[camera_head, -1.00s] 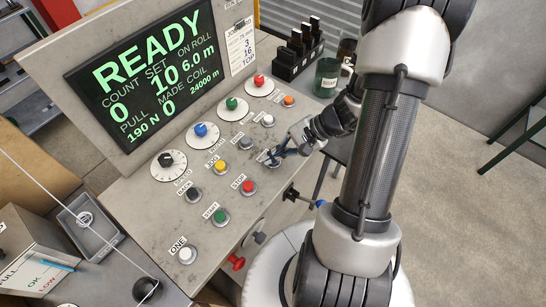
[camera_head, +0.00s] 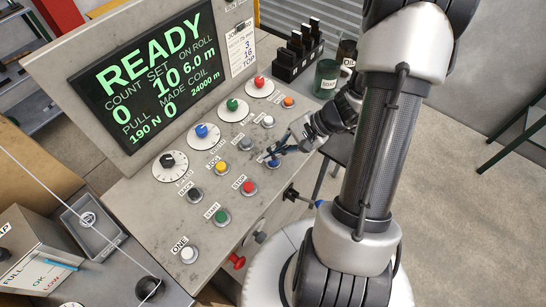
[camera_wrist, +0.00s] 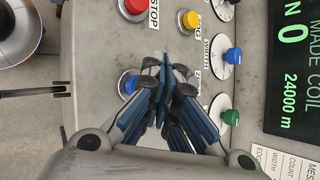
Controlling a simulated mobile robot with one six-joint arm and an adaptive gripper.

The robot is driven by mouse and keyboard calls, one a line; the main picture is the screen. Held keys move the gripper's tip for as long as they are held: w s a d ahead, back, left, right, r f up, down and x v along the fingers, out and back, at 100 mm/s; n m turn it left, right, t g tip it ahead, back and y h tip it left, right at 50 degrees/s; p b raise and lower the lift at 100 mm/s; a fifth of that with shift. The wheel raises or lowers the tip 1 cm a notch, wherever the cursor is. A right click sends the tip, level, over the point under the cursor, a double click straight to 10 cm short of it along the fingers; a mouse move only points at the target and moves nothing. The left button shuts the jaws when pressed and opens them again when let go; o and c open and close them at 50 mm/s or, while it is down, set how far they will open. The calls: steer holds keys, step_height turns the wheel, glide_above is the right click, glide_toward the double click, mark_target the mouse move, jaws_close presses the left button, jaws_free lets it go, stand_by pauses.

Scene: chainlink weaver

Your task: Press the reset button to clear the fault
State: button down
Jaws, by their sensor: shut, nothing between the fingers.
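A blue button (camera_head: 273,163) in a silver ring sits on the sloping grey panel, right of the red STOP button. In the wrist view the blue button (camera_wrist: 129,85) shows beside my fingers, partly covered by them; its label is not readable. My gripper (camera_head: 279,152) is shut and empty, its fingertips just above the blue button in the head view. In the wrist view my gripper (camera_wrist: 165,72) points between the blue button and the knob column. Whether it touches the panel I cannot tell. The screen (camera_head: 143,72) reads READY in green.
Nearby stand the red STOP button (camera_head: 249,187), yellow JOG button (camera_head: 220,167), a grey button (camera_head: 246,143) and a white button (camera_head: 267,121). A row of knobs, including a blue knob (camera_head: 201,130), lies toward the screen. A dark lever (camera_head: 300,196) projects at the panel's front edge.

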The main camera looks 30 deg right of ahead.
mark_target(273, 162)
steer(key=shift+r+p, duration=1.45)
steer(key=shift+r, duration=0.85)
steer(key=s+a+r+n+h+b, duration=0.5)
steer(key=s+a+r+n+h, duration=0.3)
steer(key=s+a+r+n, duration=0.2)
steer(key=shift+s+a+r+n+b, duration=0.2)
steer(key=shift+s+r+n+b, duration=0.2)
steer(key=shift+s+r+n, duration=1.55)
steer(key=shift+w+r+n, duration=0.35)
steer(key=shift+w+r, duration=0.3)
steer(key=shift+r, duration=0.1)
